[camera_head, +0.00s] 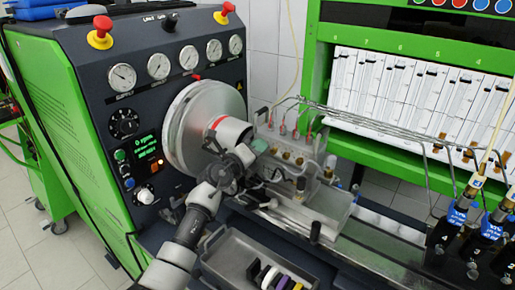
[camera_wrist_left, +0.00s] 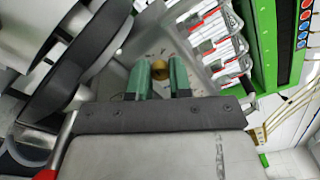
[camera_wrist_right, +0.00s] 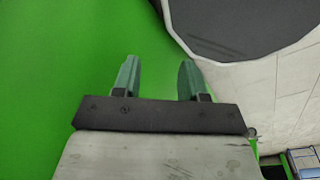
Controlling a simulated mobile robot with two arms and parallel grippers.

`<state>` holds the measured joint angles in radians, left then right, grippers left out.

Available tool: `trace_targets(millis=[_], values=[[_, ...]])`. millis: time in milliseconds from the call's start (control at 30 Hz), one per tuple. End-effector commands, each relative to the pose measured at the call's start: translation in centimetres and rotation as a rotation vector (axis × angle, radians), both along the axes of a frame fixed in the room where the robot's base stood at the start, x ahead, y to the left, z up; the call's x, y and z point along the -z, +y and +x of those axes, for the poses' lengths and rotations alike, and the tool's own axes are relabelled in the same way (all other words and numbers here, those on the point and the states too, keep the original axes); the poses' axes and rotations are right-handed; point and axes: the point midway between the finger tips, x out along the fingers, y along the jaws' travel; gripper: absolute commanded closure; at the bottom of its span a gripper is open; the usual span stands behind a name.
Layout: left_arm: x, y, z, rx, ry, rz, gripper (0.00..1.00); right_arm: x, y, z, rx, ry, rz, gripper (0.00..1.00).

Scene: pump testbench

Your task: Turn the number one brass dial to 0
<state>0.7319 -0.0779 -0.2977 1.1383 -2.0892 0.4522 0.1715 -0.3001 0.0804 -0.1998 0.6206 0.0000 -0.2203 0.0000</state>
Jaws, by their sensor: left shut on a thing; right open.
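The brass dials sit in a row on the metal pump block (camera_head: 325,192) in the middle of the head view; one brass dial (camera_head: 286,156) shows just right of my left gripper. My left gripper (camera_head: 262,146) reaches over the left end of the row. In the left wrist view, a round brass dial (camera_wrist_left: 160,70) lies between the green fingertips of my left gripper (camera_wrist_left: 168,75), which are shut on it. Its number and pointer are too small to read. My right gripper (camera_wrist_right: 156,75) is open and empty in the right wrist view, in front of a plain green surface.
A large silver flywheel disc (camera_head: 190,128) stands close left of my left gripper. Thin metal pipes (camera_head: 370,125) run above and right of the block. A grey tray (camera_head: 228,262) lies in front. Blue-topped injectors (camera_head: 457,216) stand at right.

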Motion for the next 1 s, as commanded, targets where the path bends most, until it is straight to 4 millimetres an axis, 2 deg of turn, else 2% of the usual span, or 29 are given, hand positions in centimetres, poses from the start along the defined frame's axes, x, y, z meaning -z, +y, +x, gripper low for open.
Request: trace_targets(millis=[1000], values=[[-0.2,-0.1,-0.1,-0.001,-0.535,0.740,1.00,-3.2,0.0,0.0,0.000,0.000,0.000,0.57]])
